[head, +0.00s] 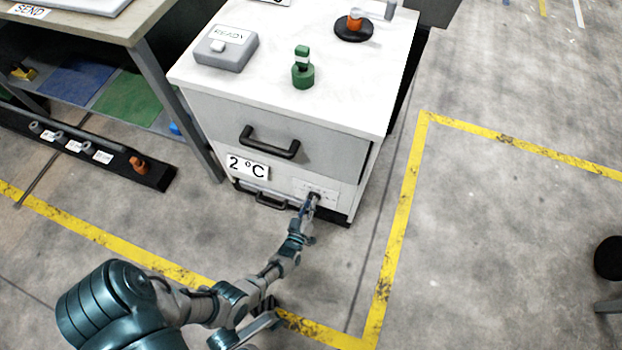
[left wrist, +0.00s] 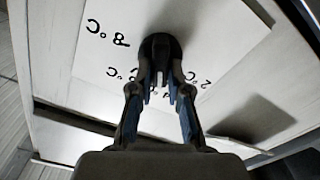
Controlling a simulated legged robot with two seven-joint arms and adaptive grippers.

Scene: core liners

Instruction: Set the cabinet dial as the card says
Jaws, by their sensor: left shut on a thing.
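The white cabinet (head: 186,72) stands ahead, with a card (head: 247,166) reading "2 °C" on its front. A pale dial plate (head: 328,188) sits low at the right of that front. The dark dial knob (left wrist: 160,48) shows in the left wrist view, where the plate's labels appear upside down. An "8 °C" label (left wrist: 107,34) is at its upper left and a "2 °C" label (left wrist: 198,79) at its lower right. My left gripper (left wrist: 161,88) is shut on the knob; it also shows in the head view (head: 312,200). The knob's pointer cannot be made out. My right gripper is out of view.
A drawer handle (head: 270,142) sticks out above the card, and a lower handle (head: 270,200) is beside the dial plate. A grey "READY" box (head: 226,48), a green object (head: 302,74) and a black round base (head: 354,31) stand on top.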

